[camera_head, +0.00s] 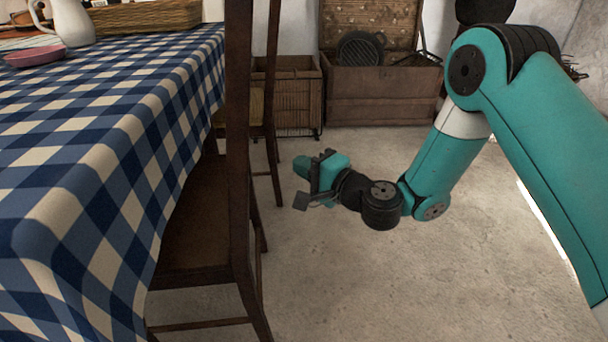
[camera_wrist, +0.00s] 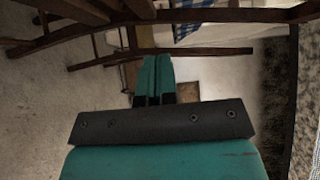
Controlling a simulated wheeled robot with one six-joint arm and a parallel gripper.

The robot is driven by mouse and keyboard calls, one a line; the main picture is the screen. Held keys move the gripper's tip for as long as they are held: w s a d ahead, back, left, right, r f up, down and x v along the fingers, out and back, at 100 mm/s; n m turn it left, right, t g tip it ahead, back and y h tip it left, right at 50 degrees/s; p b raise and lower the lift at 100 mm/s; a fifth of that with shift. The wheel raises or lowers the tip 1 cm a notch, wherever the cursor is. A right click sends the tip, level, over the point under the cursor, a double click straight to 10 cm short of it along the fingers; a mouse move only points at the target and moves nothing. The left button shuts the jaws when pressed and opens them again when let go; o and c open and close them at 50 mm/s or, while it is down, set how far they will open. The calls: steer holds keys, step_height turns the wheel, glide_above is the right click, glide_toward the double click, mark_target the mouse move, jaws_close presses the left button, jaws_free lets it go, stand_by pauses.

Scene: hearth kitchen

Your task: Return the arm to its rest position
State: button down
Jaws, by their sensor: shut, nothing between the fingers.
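My teal and black arm reaches in from the right in the head view and bends down at its elbow. My gripper (camera_head: 301,167) hangs in the air over the bare floor, right of the wooden chairs, and points left. In the wrist view my gripper (camera_wrist: 154,58) shows two teal fingers side by side. They are shut and hold nothing.
A wooden chair (camera_head: 238,150) stands at the table with the blue checked cloth (camera_head: 110,110), left of my gripper. A white jug (camera_head: 72,22) and a pink dish (camera_head: 35,56) are on it. An open wooden chest (camera_head: 375,98) stands at the back. The concrete floor (camera_head: 350,280) is clear.

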steer(key=s+a+r+n+g+y+p, duration=0.1)
steer(key=s+a+r+n+g+p, duration=0.15)
steer(key=s+r+n+g, duration=0.7)
steer(key=s+d+r+n+g+h+p, duration=0.25)
steer(key=s+d+h, duration=0.25)
steer(key=s+d, duration=0.45)
steer(key=s+d+r+n+g+h+p, duration=0.15)
steer(key=s+d+r+n+h, duration=0.35)
steer(key=s, duration=0.7)
step_height(320, 180, up, 36)
steer(key=m+p, duration=0.1)
steer(key=p, duration=3.5)
steer(key=shift+w+d+f+t+p, duration=0.25)
steer(key=shift+d+t+p, duration=0.05)
steer(key=shift+d+t, duration=0.15)
